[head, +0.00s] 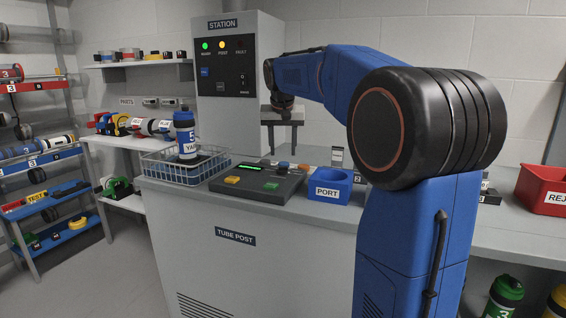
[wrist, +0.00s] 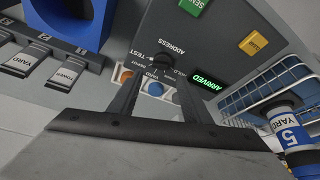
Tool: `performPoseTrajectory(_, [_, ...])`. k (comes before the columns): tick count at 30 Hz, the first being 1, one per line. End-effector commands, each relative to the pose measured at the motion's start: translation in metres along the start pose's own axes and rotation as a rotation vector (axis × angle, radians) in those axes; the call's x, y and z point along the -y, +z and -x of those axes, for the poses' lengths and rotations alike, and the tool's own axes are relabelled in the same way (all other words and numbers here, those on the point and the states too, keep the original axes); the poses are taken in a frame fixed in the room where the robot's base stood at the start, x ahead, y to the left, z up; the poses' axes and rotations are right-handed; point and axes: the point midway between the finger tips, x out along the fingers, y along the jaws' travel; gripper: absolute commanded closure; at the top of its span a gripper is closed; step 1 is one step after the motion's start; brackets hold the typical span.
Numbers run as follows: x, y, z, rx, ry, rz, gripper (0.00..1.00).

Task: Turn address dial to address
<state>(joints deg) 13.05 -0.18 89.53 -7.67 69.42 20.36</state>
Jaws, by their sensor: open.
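The address dial (wrist: 157,61) is a small dark round knob on the dark console, under the white word ADDRESS in the wrist view. TEST, HOLD and other small labels ring it; its exact pointer setting is too small to read. My gripper (wrist: 160,74) is open, with its fingers on either side of the dial in the picture; whether they touch it I cannot tell. In the head view my gripper (head: 282,141) points down behind the console (head: 258,185). A lit green display (wrist: 209,82) reads ARRIVED. A carrier (head: 185,135) labelled 5 YARD stands in the wire basket.
A yellow button (wrist: 253,42) and a green SEND button (wrist: 194,6) share the console. The wire basket (head: 158,171) stands left of it, the blue PORT block (head: 330,187) right. A grey station cabinet (head: 237,108) rises behind. YARD (wrist: 22,60) and TOWER (wrist: 66,75) tags lie nearby.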

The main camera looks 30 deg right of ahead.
Motion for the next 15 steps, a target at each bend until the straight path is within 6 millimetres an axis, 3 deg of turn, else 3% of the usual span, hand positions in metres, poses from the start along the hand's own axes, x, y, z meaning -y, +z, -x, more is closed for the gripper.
performPoseTrajectory(9, [0.0,0.0,-0.048,0.001,0.0,0.0,0.56])
performPoseTrajectory(15, [0.0,0.0,-0.061,0.0,0.0,0.0,0.56])
